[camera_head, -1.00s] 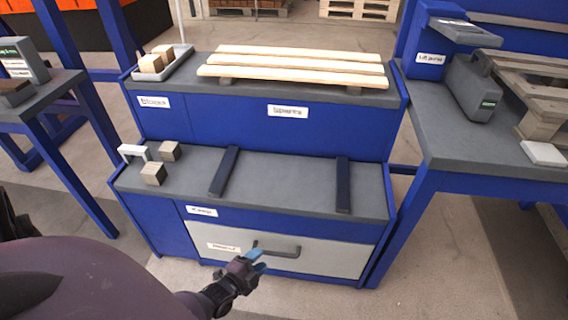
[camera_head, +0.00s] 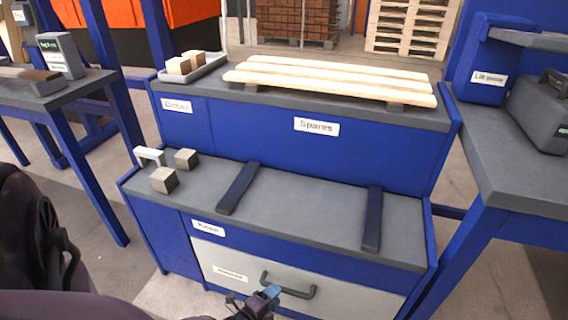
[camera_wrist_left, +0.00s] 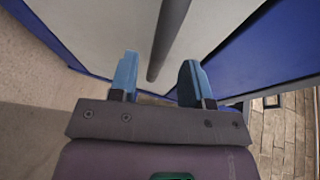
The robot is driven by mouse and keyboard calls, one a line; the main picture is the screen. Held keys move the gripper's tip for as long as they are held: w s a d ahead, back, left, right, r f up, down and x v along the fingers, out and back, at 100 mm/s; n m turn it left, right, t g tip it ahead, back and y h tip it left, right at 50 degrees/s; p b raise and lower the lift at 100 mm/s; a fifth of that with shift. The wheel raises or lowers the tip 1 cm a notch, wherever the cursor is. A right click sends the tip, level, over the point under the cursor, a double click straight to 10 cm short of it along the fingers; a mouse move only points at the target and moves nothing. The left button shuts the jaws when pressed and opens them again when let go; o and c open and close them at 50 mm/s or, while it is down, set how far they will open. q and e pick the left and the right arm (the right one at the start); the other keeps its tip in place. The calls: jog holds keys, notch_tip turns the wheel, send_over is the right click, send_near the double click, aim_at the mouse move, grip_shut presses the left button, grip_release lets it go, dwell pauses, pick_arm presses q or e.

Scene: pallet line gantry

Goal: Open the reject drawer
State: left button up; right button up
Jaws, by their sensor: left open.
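The reject drawer (camera_head: 335,287) has a light grey front with a white label, low in the blue bench. It looks flush with the bench. Its dark bar handle (camera_head: 312,293) is partly covered by my left gripper (camera_head: 272,291), which is at the handle's left end. In the left wrist view, the open blue fingers of that gripper (camera_wrist_left: 158,78) stand on either side of the handle bar (camera_wrist_left: 168,40). The grey drawer front (camera_wrist_left: 105,28) lies beyond. I cannot tell whether a finger touches the bar. My right gripper is not in view.
The bench top (camera_head: 310,210) above the drawer holds two dark rails, small wooden blocks (camera_head: 163,180) and a white bracket (camera_head: 149,157). Planks (camera_head: 335,80) lie on the raised back shelf. Blue-legged tables stand left and right. Floor shows at the bench's lower left.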

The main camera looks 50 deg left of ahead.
pick_arm(q)
jog(key=b+x, duration=0.1)
jog(key=x, duration=0.2)
jog(key=shift+f, duration=0.15)
jog(key=shift+w+a, duration=0.1)
jog(key=shift+w, duration=0.4)
grip_shut()
